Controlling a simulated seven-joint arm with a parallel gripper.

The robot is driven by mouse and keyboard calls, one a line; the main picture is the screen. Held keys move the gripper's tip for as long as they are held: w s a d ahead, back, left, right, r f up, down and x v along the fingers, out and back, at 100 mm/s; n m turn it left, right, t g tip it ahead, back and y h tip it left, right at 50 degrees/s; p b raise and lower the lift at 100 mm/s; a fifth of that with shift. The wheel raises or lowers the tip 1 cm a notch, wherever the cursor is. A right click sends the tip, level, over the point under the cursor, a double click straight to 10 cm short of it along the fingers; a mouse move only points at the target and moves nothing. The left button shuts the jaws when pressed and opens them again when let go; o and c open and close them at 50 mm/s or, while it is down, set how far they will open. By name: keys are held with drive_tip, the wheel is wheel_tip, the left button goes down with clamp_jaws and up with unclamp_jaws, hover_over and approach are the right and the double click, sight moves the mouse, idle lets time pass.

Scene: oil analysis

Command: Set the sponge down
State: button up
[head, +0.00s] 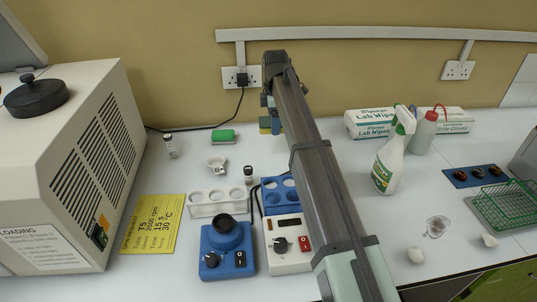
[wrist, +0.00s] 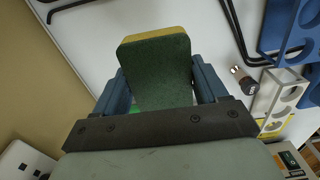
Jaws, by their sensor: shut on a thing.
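My gripper (head: 270,108) hangs above the back of the bench, near the wall, at the far end of my arm. In the wrist view my gripper (wrist: 160,95) is shut on a sponge (wrist: 158,72), dark green on its broad face with a yellow edge. The sponge stands upright between the blue fingers. In the head view only a small yellow and dark part of the sponge (head: 265,122) shows below the fingers. I cannot tell whether it touches the bench.
A green and white block (head: 223,136) lies left of my gripper. A small white cup (head: 216,164), vials (head: 170,146), and a blue rack (head: 280,193) stand nearer. A spray bottle (head: 393,155) and wipes boxes (head: 370,122) stand right. Bare bench lies around the block.

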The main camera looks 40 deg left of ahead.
sight(270, 154)
drive_tip(key=shift+s+a+f+n, duration=0.1)
drive_tip(key=shift+s+a+n, duration=0.1)
drive_tip(key=shift+s, duration=0.2)
drive_tip(key=shift+s+a+f+n, duration=0.1)
drive_tip(key=shift+s+a, duration=0.05)
drive_tip(key=shift+s, duration=0.25)
drive_tip(key=shift+f, duration=4.85)
drive_tip(key=shift+f, duration=0.15)
drive_tip(key=o, duration=1)
wheel_tip(270, 154, up, 12)
drive_tip(key=shift+r, duration=0.15)
